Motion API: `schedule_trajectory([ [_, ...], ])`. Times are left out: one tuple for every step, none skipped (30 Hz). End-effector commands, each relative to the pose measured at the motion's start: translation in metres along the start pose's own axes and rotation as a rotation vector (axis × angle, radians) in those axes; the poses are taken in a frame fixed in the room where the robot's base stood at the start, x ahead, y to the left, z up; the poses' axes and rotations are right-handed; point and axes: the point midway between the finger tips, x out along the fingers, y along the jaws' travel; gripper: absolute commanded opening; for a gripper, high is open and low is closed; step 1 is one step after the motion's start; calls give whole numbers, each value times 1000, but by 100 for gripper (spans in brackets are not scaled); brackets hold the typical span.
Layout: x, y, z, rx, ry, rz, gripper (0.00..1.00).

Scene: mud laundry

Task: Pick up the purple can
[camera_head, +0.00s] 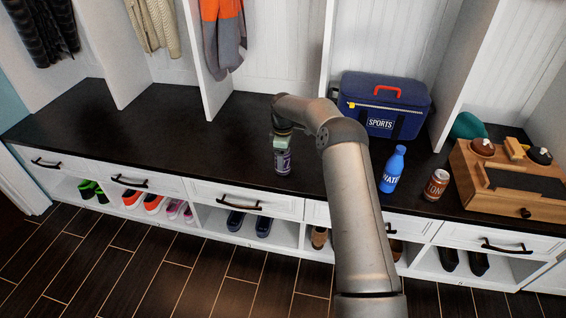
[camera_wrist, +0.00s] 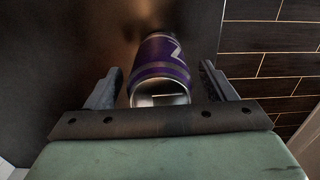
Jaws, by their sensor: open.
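The purple can (camera_head: 283,163) stands on the dark bench top (camera_head: 150,115), near its front edge. My gripper (camera_head: 281,148) is over the can, pointing down, and hides the can's upper part in the head view. In the wrist view the can (camera_wrist: 163,62) shows its purple side, a silver band and its pale metal end. It lies between the two fingers of my gripper (camera_wrist: 160,85), which are open. A gap shows on each side of the can, wider on the right.
Bench dividers (camera_head: 201,60) rise at the back. The bench left of the can is clear. Shoes sit in cubbies below.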

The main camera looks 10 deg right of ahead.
Motion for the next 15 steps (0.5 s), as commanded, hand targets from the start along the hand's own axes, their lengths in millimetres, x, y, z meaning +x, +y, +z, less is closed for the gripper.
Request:
schedule_trajectory([
  [4, 0, 0, 0, 1, 0, 77],
  [4, 0, 0, 0, 1, 1, 77],
  [4, 0, 0, 0, 1, 1, 77],
  [4, 0, 0, 0, 1, 1, 77],
  [3, 0, 0, 0, 1, 1, 77],
  [3, 0, 0, 0, 1, 1, 77],
  [3, 0, 0, 0, 1, 1, 77],
  [3, 0, 0, 0, 1, 1, 69],
  [3, 0, 0, 0, 1, 1, 58],
  [3, 0, 0, 0, 1, 1, 49],
  [3, 0, 0, 0, 1, 1, 41],
  [3, 0, 0, 0, 1, 1, 30],
  [3, 0, 0, 0, 1, 1, 30],
  [3, 0, 0, 0, 1, 1, 30],
  [3, 0, 0, 0, 1, 2, 30],
])
